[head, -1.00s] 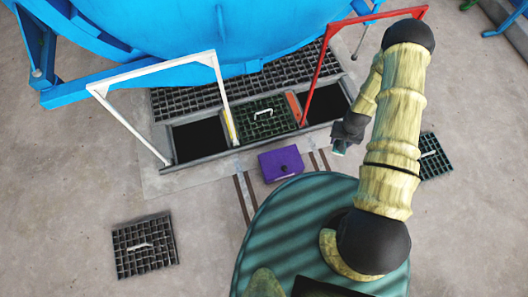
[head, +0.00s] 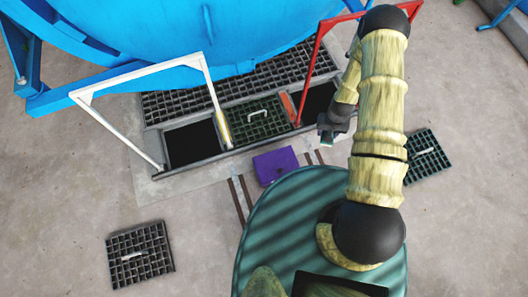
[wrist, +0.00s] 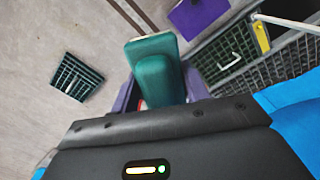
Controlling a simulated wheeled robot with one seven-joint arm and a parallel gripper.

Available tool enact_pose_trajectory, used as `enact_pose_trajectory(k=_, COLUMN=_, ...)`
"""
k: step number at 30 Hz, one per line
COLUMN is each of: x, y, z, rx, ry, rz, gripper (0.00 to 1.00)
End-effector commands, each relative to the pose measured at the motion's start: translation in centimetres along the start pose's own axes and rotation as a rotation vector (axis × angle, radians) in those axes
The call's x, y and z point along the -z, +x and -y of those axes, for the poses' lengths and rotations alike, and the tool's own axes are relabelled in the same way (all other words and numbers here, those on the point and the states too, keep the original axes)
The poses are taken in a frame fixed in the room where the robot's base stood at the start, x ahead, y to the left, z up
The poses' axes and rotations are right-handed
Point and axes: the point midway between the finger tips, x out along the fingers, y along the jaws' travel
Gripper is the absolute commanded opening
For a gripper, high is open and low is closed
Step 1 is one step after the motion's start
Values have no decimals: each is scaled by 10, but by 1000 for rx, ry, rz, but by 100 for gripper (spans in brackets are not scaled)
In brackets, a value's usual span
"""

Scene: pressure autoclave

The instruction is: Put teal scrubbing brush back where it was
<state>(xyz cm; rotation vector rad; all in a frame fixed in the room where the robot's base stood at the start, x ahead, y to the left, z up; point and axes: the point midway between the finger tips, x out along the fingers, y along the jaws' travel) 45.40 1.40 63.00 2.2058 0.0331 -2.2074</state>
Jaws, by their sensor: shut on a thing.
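The teal scrubbing brush (wrist: 156,75) is held in my gripper (wrist: 160,98) in the wrist view. Its teal block sticks out beyond the fingers, and its lower part is hidden by the gripper body. In the head view my gripper (head: 327,138) is shut and hangs right of the purple box, close to the front edge of the right pit. Only a small teal bit of the brush shows there. I cannot tell which spot the brush came from.
A purple box (head: 268,168) stands before the pits. The left pit (head: 190,143) and right pit (head: 318,98) are open, with a handled grate (head: 245,127) between. White (head: 140,78) and red (head: 312,65) rails stand there. Loose grates lie left (head: 140,268) and right (head: 425,165).

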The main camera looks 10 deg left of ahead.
Motion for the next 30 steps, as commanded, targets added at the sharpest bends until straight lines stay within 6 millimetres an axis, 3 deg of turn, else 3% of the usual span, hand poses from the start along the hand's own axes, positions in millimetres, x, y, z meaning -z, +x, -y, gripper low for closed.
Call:
enact_pose_trajectory(k=1, x=2, y=20, z=6, rx=0, ry=-13, rz=-1, gripper=20)
enact_pose_trajectory(k=3, x=3, y=33, z=13, rx=0, ry=-28, rz=-2, gripper=20)
enact_pose_trajectory(k=30, x=8, y=189, z=113, rx=1, ry=-242, rz=-1, gripper=20)
